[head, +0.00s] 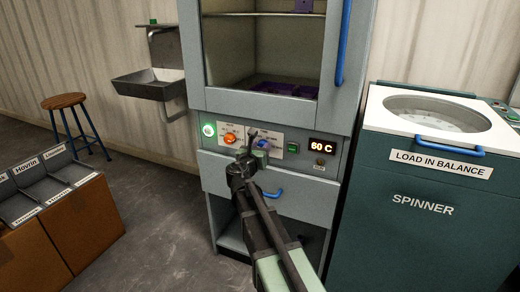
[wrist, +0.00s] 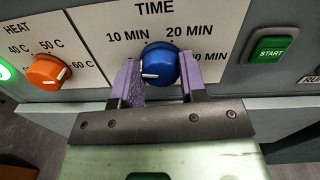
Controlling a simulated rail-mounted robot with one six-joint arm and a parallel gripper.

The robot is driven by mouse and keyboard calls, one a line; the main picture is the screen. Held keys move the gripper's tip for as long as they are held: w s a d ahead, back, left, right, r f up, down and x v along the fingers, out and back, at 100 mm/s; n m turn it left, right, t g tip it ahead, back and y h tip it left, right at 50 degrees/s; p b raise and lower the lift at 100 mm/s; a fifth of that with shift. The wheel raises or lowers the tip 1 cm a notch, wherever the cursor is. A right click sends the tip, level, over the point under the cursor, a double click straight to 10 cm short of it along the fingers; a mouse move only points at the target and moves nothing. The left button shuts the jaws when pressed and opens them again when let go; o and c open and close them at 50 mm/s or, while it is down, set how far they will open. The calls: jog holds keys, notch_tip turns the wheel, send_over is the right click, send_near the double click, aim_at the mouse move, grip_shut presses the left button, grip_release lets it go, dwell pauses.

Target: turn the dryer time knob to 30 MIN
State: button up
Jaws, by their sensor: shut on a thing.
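The blue dryer time knob (wrist: 160,62) sits under the word TIME in the wrist view. Its white mark points to the left, below the 10 MIN label (wrist: 128,36). The 20 MIN label (wrist: 190,31) is at the upper right, and a label reading "0 MIN" (wrist: 211,57) at the right has its first digit hidden. My gripper (wrist: 160,82) has its purple fingers on either side of the knob, shut on it. In the head view my gripper (head: 259,150) reaches the dryer's panel, and the knob is mostly covered.
The orange heat knob (wrist: 48,71) is to the left, its mark toward 60 C. The green START button (wrist: 270,49) is to the right. A blue drawer handle (head: 273,194) is below the panel. The spinner (head: 425,205) stands at the right.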

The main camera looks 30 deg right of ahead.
jog(key=shift+f+m+g+h+b, duration=0.1)
jog(key=shift+f+m+g+h, duration=0.05)
jog(key=shift+m, duration=5.65)
jog(key=shift+f+m+g+h+b, duration=0.1)
jog(key=shift+m+g, duration=0.1)
jog(key=shift+m, duration=5.6)
jog(key=shift+f+m+g+h+b, duration=0.1)
jog(key=shift+f+m+g+h, duration=0.05)
jog(key=shift+m, duration=5.65)
jog(key=o, duration=0.9)
jog(key=shift+o, duration=0.2)
